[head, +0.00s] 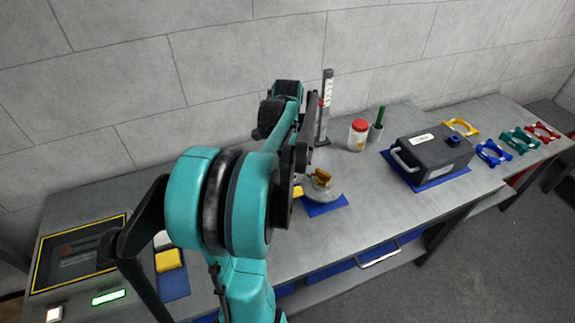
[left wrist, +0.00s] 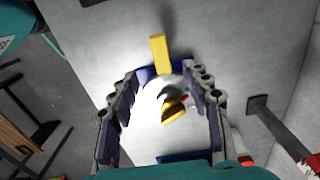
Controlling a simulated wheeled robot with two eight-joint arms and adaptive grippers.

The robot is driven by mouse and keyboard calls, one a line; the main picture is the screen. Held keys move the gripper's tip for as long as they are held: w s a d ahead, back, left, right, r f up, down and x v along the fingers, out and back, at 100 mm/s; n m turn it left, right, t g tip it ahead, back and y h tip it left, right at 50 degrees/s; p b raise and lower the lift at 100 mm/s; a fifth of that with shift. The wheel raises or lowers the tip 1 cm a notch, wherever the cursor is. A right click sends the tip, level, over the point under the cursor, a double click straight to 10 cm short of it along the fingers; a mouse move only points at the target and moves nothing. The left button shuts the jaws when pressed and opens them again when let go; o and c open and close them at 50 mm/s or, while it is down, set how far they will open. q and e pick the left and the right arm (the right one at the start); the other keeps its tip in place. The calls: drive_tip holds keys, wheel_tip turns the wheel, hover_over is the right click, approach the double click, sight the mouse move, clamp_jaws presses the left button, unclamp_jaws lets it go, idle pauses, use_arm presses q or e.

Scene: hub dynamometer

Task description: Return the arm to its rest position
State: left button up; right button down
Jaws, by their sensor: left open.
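My left arm, teal and black, fills the middle of the head view, and its dark gripper (head: 307,155) hangs above the bench. In the left wrist view the gripper (left wrist: 165,80) is open, its two fingers spread apart with nothing gripped. Below and between them is a pale round part (left wrist: 150,100) with a yellow piece (left wrist: 174,112) on top. In the head view this round part (head: 318,194) sits on a blue mat (head: 333,208), just right of the gripper. The arm hides part of the bench. My right gripper is not in view.
The bench (head: 350,180) carries a vertical gauge (head: 325,108), a red-lidded jar (head: 357,135), a green-topped holder (head: 377,128), a dark grey box (head: 432,158) and coloured brackets (head: 493,153). A wall stands behind.

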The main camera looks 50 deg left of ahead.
use_arm(q)
drive_tip(key=shift+r, duration=0.35)
idle(0.3)
drive_tip(key=d+n+t, duration=0.3)
drive_tip(key=d+t, duration=0.4)
drive_tip(key=d, duration=2.4)
drive_tip(key=shift+d+n, duration=0.25)
drive_tip(key=shift+n, duration=0.05)
